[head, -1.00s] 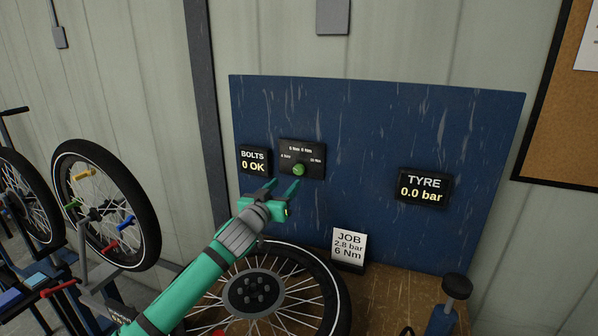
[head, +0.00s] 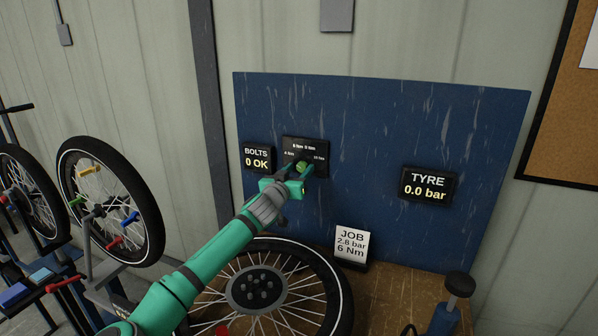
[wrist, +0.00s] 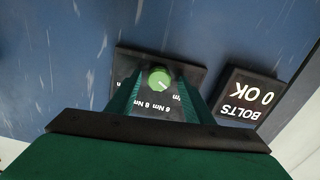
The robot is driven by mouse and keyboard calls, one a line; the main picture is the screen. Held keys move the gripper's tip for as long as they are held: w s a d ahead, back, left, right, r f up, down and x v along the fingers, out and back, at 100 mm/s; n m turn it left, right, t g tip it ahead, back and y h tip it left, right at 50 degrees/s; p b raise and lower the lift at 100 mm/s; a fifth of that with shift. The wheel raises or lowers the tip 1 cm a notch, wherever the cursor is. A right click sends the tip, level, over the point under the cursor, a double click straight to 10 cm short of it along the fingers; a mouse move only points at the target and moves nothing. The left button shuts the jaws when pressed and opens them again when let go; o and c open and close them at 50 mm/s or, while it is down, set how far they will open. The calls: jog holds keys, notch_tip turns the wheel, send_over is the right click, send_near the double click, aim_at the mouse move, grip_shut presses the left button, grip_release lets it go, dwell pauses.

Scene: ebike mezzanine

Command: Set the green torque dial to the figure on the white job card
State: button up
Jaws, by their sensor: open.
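The green torque dial (head: 301,167) sits on a small black panel (head: 318,147) on the blue board. The panel has Nm figures around the dial; the top ones are small in the head view. In the wrist view the dial (wrist: 160,79) lies between the fingers and bears a pale pointer line. My gripper (head: 301,171) is open, with one finger on each side of the dial. I cannot tell whether the fingers touch it. The white job card (head: 351,244) stands below on the bench and reads JOB, 2.8 bar, 6 Nm.
A BOLTS display (head: 257,158) reading 0 OK is just left of the panel. A TYRE display (head: 428,185) reading 0.0 bar is to the right. A spoked wheel (head: 256,289) lies below my arm, and a black-topped pump (head: 458,284) stands at the right.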

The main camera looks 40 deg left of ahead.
jog(key=c, duration=1)
jog(key=shift+c, duration=0.2)
jog(key=shift+m, duration=0.4)
jog(key=m, duration=0.3)
jog(key=shift+r+m, duration=0.1)
jog(key=shift+m, duration=1.9)
jog(key=o, duration=1)
jog(key=shift+w, duration=0.1)
jog(key=shift+o, duration=0.2)
